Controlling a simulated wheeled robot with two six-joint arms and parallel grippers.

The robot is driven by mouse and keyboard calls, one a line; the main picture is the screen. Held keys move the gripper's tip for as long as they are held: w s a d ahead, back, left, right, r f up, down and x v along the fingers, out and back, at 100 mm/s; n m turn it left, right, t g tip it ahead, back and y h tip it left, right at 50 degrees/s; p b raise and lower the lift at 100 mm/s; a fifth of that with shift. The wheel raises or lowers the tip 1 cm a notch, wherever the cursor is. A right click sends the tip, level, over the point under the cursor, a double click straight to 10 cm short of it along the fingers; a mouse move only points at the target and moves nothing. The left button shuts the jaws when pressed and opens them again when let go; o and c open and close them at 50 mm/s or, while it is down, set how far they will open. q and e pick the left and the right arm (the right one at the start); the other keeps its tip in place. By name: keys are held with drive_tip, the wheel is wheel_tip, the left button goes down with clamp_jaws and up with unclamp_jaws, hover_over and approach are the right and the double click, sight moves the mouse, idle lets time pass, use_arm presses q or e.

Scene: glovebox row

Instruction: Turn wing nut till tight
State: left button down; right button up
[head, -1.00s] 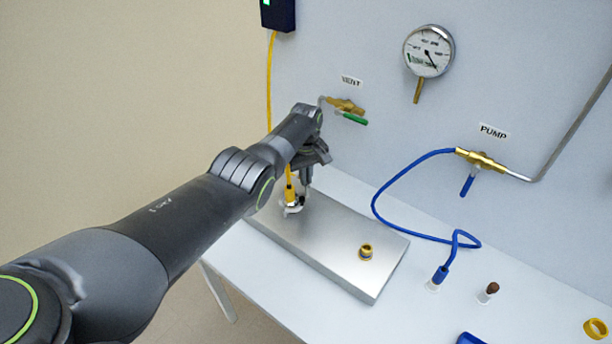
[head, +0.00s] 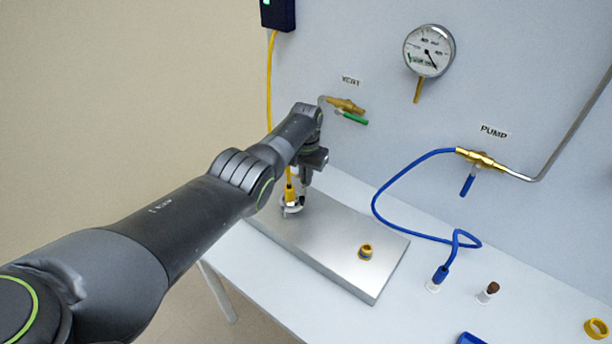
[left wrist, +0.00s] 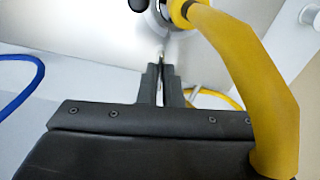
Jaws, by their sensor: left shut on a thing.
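My left gripper (head: 297,203) points down at the clamp at the far left end of the metal plate. In the left wrist view its fingers (left wrist: 162,60) are close together, shut on the wing nut at the clamp's edge, which the fingertips mostly hide. The silver clamp (head: 291,210) sits around the foot of a yellow hose fitting (head: 291,194). In the left wrist view the clamp (left wrist: 158,14) shows at the top, beside the yellow hose (left wrist: 235,60). My right gripper is not in view.
The steel plate (head: 330,247) carries a brass-coloured port (head: 366,252). A blue hose (head: 385,190) runs from the pump valve (head: 480,160) to the table. A green-handled vent valve (head: 350,117) and a gauge (head: 428,52) are on the wall. A yellow ring (head: 596,328) lies front right.

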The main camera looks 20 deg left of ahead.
use_arm(q)
drive_tip(key=m, duration=0.5)
drive_tip(key=shift+m, duration=0.3)
drive_tip(key=m, duration=0.5)
drive_tip(key=shift+m, duration=0.3)
drive_tip(key=m, duration=0.4)
drive_tip(key=shift+b, duration=0.3)
drive_tip(key=m, duration=0.4)
drive_tip(key=shift+r+m, duration=0.1)
drive_tip(key=shift+m, duration=0.2)
drive_tip(key=shift+w, duration=0.1)
drive_tip(key=c, duration=1.6)
unclamp_jaws()
